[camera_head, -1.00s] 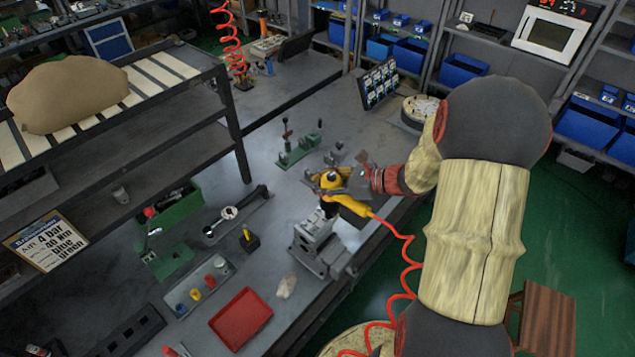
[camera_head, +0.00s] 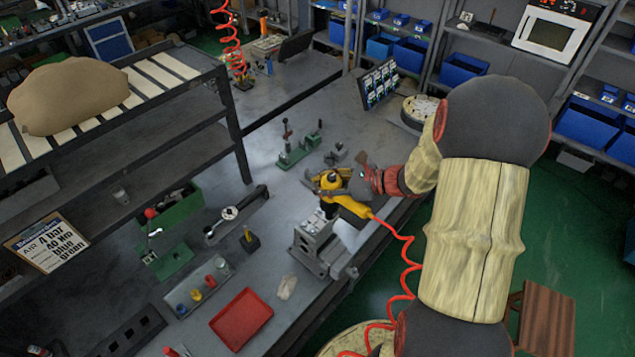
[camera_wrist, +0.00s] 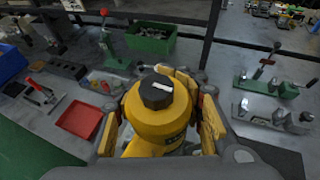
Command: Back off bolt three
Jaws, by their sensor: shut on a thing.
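My gripper (camera_head: 338,184) is shut on a yellow air tool (camera_head: 350,205), with fingers on both sides of its body. In the wrist view, the tool's yellow body and black cap (camera_wrist: 156,92) stand between the fingers of my gripper (camera_wrist: 166,112). The tool's dark nose points down over the grey valve block (camera_head: 312,235), at its upper end. Whether the nose sits on a bolt cannot be told. The block is held in a grey fixture (camera_head: 335,260) on the bench. Bolt three is not distinguishable; the tool hides the block in the wrist view.
A red coiled hose (camera_head: 405,270) hangs from the tool beside my arm. A red tray (camera_head: 241,318), a tray of coloured sockets (camera_head: 200,286) and a black stand (camera_head: 249,240) lie left of the block. Green clamp fixtures (camera_head: 298,150) stand behind.

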